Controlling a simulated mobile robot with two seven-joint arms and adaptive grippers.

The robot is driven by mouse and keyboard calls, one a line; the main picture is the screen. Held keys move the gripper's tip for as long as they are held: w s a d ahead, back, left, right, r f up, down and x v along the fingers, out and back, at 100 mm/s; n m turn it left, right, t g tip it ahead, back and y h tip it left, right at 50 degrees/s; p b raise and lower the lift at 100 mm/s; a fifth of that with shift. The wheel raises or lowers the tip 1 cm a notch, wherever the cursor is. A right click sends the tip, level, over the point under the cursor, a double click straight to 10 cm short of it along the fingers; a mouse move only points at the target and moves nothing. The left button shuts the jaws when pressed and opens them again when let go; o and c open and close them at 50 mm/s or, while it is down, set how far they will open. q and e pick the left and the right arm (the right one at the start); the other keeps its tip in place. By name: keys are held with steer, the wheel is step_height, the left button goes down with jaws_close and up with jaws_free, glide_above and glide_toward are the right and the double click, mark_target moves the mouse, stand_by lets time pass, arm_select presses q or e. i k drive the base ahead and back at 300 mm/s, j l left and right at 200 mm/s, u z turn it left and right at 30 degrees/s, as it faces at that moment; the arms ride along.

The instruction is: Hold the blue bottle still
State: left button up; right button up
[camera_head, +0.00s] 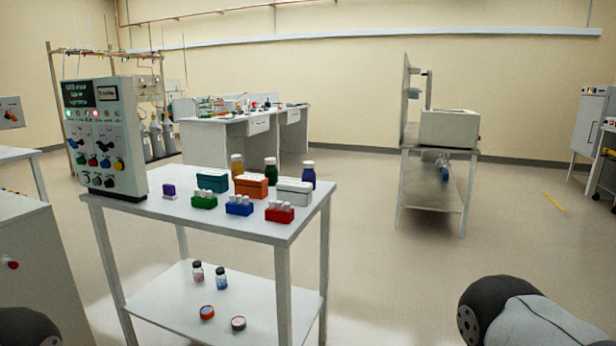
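A dark blue bottle (308,175) with a white cap stands upright at the back right of the small white table (180,210). A dark green bottle (271,172) and an amber bottle (237,166) stand to its left. The white box in front hides the blue bottle's lower part. A small vial with a blue lower part (221,279) stands on the lower shelf. Parts of my arms show at the bottom left and bottom right corners, well apart from the bottles. Neither gripper is in view.
Teal (212,181), orange (251,185) and white (294,191) boxes stand before the bottles. Green (204,202), blue (239,209) and red (280,215) vial racks line the front. A control panel (104,135) stands left. Floor (370,250) to the right is clear.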

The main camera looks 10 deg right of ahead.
mark_target(309, 176)
steer(key=i+z, duration=0.1)
steer(key=z, duration=0.9)
steer(key=i+l, duration=0.1)
steer(key=i, duration=2.1)
steer(key=i+l+u, duration=0.1)
steer(key=i+u, duration=0.15)
steer(key=i, duration=0.3)
steer(key=i+l+u, duration=0.2)
steer(key=i, duration=0.3)
steer(key=i+l+u, duration=0.25)
steer(key=i, duration=0.25)
steer(key=i+l+u, duration=0.2)
steer(key=i+l, duration=0.25)
steer(key=u, duration=2.65)
